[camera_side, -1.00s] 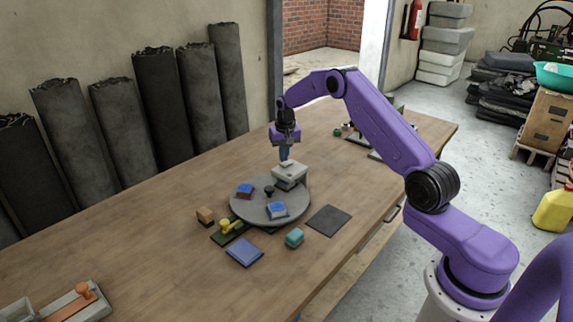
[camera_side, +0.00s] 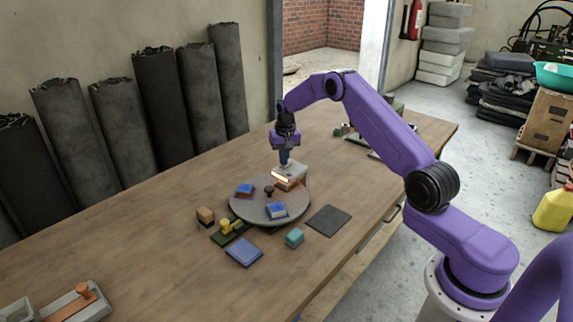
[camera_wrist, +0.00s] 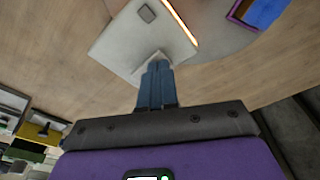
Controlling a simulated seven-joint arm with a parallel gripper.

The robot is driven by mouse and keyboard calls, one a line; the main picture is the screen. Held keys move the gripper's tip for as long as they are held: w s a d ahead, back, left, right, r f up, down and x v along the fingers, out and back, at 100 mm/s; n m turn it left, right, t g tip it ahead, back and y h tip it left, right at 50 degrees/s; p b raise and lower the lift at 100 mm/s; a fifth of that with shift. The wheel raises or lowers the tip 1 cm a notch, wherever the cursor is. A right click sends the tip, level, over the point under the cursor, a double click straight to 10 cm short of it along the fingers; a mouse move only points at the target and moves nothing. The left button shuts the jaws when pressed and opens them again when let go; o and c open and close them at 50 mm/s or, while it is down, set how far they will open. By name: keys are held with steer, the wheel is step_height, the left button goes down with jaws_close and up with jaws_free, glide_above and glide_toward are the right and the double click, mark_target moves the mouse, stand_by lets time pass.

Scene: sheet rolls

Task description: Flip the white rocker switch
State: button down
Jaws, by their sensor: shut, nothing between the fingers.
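The white rocker switch (camera_wrist: 158,60) sits on top of a light grey box (camera_side: 291,172), partly hidden by my fingertips in the wrist view. The box (camera_wrist: 118,40) stands at the back edge of the round grey turntable and has a glowing orange strip (camera_wrist: 180,22) along one side. The strip also shows lit in the side view (camera_side: 283,181). My gripper (camera_side: 284,163) is shut and empty, pointing down, with its blue fingertips (camera_wrist: 157,75) at the switch. I cannot tell whether they touch it.
The turntable (camera_side: 293,208) also carries blue-topped blocks (camera_side: 277,210) and a dark knob (camera_side: 269,190). Around it lie a blue pad (camera_side: 244,252), a teal block (camera_side: 294,237), a dark mat (camera_side: 328,220) and a wooden block (camera_side: 205,216).

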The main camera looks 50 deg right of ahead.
steer(key=shift+r, duration=0.1)
step_height(320, 180, up, 7)
stand_by(0.8)
steer(key=s+a+r+n, duration=0.2)
steer(key=a+r, duration=0.1)
steer(key=a, duration=0.4)
steer(key=s+a+r+n, duration=0.2)
steer(key=a, duration=0.5)
steer(key=s+a+r+n+y, duration=0.1)
steer(key=s+a+r+n, duration=0.35)
steer(key=s+a, duration=0.8)
steer(key=s+a+r+n+g, duration=0.1)
steer(key=s+n, duration=0.2)
steer(key=s, duration=0.6)
steer(key=s+a+n, duration=0.2)
steer(key=s+n, duration=0.1)
steer(key=s, duration=0.6)
steer(key=s+d+n, duration=0.2)
steer(key=s, duration=0.4)
steer(key=s+d+f+n, duration=0.1)
steer(key=s+d+n, duration=0.1)
steer(key=s, duration=0.5)
steer(key=shift+d+f, duration=0.25)
steer(key=shift+d, duration=0.15)
